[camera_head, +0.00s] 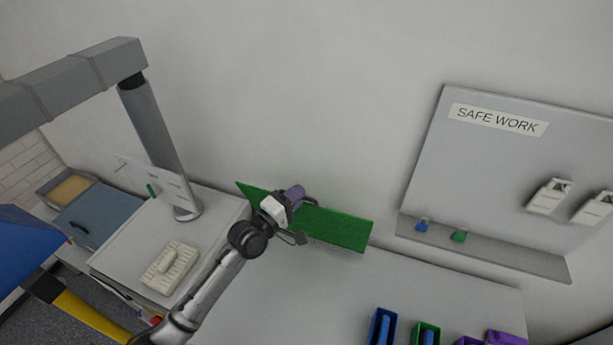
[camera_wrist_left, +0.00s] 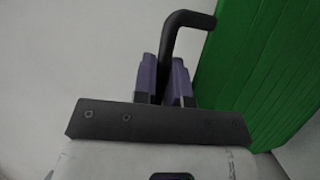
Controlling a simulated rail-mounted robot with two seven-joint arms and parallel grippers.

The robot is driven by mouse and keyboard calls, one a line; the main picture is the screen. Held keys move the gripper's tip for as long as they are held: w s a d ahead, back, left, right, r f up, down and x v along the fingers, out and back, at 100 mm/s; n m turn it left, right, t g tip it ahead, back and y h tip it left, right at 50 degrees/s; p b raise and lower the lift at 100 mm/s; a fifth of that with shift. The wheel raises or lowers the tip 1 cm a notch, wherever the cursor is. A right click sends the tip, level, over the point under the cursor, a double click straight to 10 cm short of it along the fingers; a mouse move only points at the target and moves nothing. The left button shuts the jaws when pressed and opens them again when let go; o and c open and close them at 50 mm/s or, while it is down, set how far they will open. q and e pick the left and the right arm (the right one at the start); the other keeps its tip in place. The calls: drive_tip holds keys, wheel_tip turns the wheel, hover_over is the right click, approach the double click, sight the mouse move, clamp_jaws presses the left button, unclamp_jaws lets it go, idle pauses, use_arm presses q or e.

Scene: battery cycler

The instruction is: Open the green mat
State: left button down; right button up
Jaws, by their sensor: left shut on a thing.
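The green mat (camera_head: 340,228) is a flat green panel near the wall, at the back of the white worktop in the head view. It lies slanted across the picture, and my left arm covers part of it. In the left wrist view the mat (camera_wrist_left: 265,70) fills the right side. A black bent handle (camera_wrist_left: 190,19) stands beside it. My left gripper (camera_head: 294,195) has purple fingers and is at the mat's upper middle. In the left wrist view its fingers (camera_wrist_left: 164,78) are closed around the handle. My right gripper is not in view.
A monitor (camera_head: 176,190) and a pale keypad-like device (camera_head: 170,265) stand left of my arm. Blue (camera_head: 382,328) and green (camera_head: 425,335) bins stand at the front right. A grey board (camera_head: 500,180) reads SAFE WORK. The white worktop (camera_head: 330,295) is clear below the mat.

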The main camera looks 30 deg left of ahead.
use_arm(q)
drive_tip(key=s+f+t+b, duration=0.1)
drive_tip(key=s+f+b, duration=0.1)
drive_tip(key=s, duration=0.3)
drive_tip(key=s+d+f+m+t+h+b, duration=0.1)
drive_tip(key=s+f+b, duration=0.2)
drive_tip(key=s+b, duration=0.2)
drive_tip(key=shift+f+m, duration=0.2)
drive_tip(key=shift+m, duration=0.1)
drive_tip(key=c, duration=1.5)
unclamp_jaws()
drive_tip(key=shift+o, duration=0.2)
drive_tip(key=shift+s, duration=0.1)
